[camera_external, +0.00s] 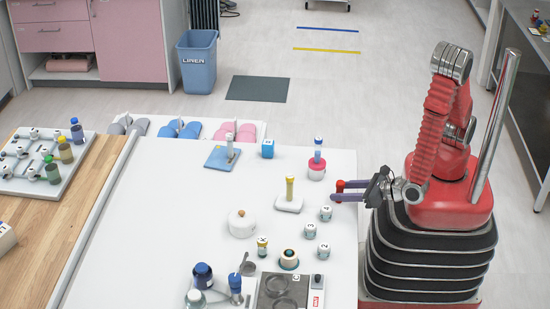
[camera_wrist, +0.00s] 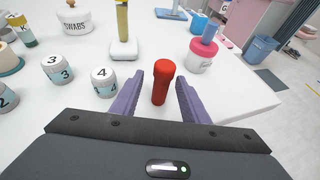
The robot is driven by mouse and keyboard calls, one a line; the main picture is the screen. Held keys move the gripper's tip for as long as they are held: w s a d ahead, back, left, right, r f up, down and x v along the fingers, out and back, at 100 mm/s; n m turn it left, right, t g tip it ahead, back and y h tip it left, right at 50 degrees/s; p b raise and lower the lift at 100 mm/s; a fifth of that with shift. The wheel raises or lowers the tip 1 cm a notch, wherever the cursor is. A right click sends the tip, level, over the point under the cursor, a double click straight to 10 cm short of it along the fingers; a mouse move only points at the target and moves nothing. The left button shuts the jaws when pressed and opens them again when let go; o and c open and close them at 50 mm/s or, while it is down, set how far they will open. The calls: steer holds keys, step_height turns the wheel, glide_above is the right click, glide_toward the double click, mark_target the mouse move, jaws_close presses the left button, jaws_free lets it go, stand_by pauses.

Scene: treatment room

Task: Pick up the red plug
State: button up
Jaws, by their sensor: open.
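The red plug (camera_wrist: 162,82) stands upright on the white table, between the two purple fingers of my gripper (camera_wrist: 158,100) in the wrist view. My gripper is open, with a finger on each side of the plug and a gap showing beside it. In the external view the red plug (camera_external: 339,188) is at the table's right edge, between the fingers of my gripper (camera_external: 345,190).
Numbered white jars (camera_wrist: 104,81) stand left of the plug. A white stand with a yellow post (camera_wrist: 123,48) is behind it. A pink-rimmed pot with a blue top (camera_wrist: 201,57) stands behind right. The table edge (camera_wrist: 262,108) is close on the right.

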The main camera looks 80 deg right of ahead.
mark_target(329, 199)
steer(key=shift+w, duration=0.15)
steer(key=shift+x, duration=2.5)
steer(key=shift+d+f, duration=0.1)
steer(key=shift+d, duration=0.05)
steer(key=shift+c, duration=0.3)
jaws_close()
